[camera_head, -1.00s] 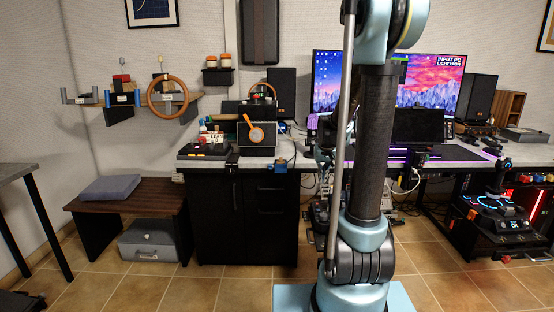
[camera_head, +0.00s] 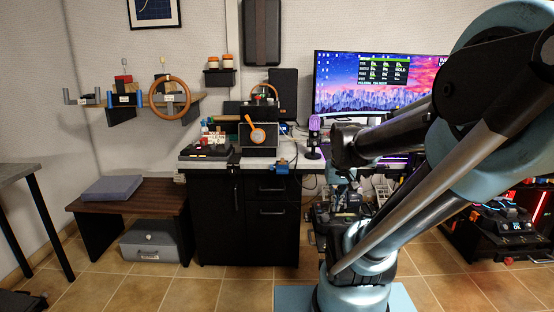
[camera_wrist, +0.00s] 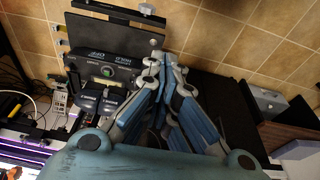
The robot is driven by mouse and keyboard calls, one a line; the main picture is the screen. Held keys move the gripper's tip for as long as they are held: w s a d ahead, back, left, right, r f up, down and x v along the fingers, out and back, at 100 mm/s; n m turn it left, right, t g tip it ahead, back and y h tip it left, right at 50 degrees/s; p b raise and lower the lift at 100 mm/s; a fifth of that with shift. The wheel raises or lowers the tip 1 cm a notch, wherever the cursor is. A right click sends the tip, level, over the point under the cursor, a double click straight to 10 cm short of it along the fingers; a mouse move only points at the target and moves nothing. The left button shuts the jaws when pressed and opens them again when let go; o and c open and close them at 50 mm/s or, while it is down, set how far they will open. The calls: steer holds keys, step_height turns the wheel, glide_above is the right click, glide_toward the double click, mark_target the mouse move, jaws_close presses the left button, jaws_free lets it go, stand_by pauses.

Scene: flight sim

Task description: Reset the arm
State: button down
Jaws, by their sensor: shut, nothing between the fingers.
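My arm stands on its pale blue base at the right of the head view and leans to the right, its forearm reaching back left over the desk front. My gripper (camera_wrist: 163,72) shows in the wrist view with its blue-grey fingers drawn together, shut and empty. It points down, in front of the desk and clear of the floor. In the head view the gripper is small and dark against the clutter, so its fingertips are hard to make out.
A black cabinet (camera_head: 225,220) and a wooden bench (camera_head: 150,197) stand left.

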steer(key=s+f, duration=0.4)
steer(key=s, duration=0.5)
steer(key=shift+w+f+g, duration=0.2)
steer(key=shift+w+g, duration=0.1)
steer(key=shift+w, duration=0.15)
